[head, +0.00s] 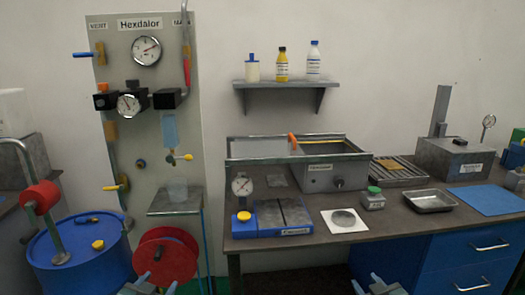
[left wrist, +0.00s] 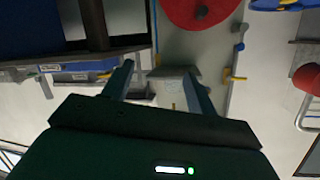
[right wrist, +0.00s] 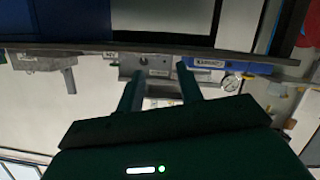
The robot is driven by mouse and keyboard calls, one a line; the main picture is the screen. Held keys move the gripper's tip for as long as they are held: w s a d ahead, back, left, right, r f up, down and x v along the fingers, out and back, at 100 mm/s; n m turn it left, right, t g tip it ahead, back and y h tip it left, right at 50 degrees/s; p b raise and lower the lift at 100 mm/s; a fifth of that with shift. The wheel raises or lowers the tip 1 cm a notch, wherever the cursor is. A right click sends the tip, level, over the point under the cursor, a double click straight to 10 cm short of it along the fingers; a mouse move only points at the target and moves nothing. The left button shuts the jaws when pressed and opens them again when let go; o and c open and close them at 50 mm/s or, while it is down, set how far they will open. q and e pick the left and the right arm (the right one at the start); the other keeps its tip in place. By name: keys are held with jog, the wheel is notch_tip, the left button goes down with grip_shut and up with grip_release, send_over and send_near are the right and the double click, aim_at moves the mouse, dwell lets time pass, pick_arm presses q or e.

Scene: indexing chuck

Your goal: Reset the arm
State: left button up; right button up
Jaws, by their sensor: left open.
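My left gripper (head: 148,287) is at the bottom edge of the head view, in front of the red reel. In the left wrist view its two fingers (left wrist: 162,85) stand apart with nothing between them. My right gripper (head: 378,285) is at the bottom edge, in front of the bench. In the right wrist view its fingers (right wrist: 157,82) stand apart and empty. Both are clear of everything on the bench. I cannot tell which part the task calls the arm. A grey framed unit (head: 318,178) with a dark knob and an orange lever (head: 294,144) stands on the bench.
The bench (head: 410,222) also holds a dial gauge (head: 242,187), a blue-edged plate (head: 285,217), a metal tray (head: 431,201) and a grey box with a post (head: 455,160). Left stand the Hexdalor panel (head: 150,80), a red reel (head: 165,258) and a blue drum (head: 75,260).

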pick_arm(q)
jog(key=s+d+f+g+h, duration=0.1)
jog(key=s+d+f, duration=0.2)
jog(key=s, duration=0.6)
jog(key=s+d+f+g, duration=0.1)
jog(key=s+d+f, duration=0.2)
jog(key=s, duration=0.6)
jog(key=s+d+f+g+h, duration=0.1)
jog(key=s+d+f, duration=0.3)
jog(key=s, duration=0.5)
jog(key=shift+s+d+n+g+h, duration=0.3)
jog(key=shift+s+d+n+g, duration=0.15)
jog(key=shift+d, duration=0.5)
pick_arm(e)
jog(key=s+a+f+g+y, duration=0.1)
jog(key=s+a+f, duration=0.2)
jog(key=s, duration=0.6)
jog(key=s+a+f+g, duration=0.1)
jog(key=s+a+f, duration=0.2)
jog(key=s, duration=0.6)
jog(key=s+a+f+g+y, duration=0.1)
jog(key=s+a+f, duration=0.3)
jog(key=s, duration=0.5)
jog(key=shift+s+a+m+g+y, duration=0.35)
jog(key=shift+a+g, duration=0.25)
jog(key=shift+a, duration=0.35)
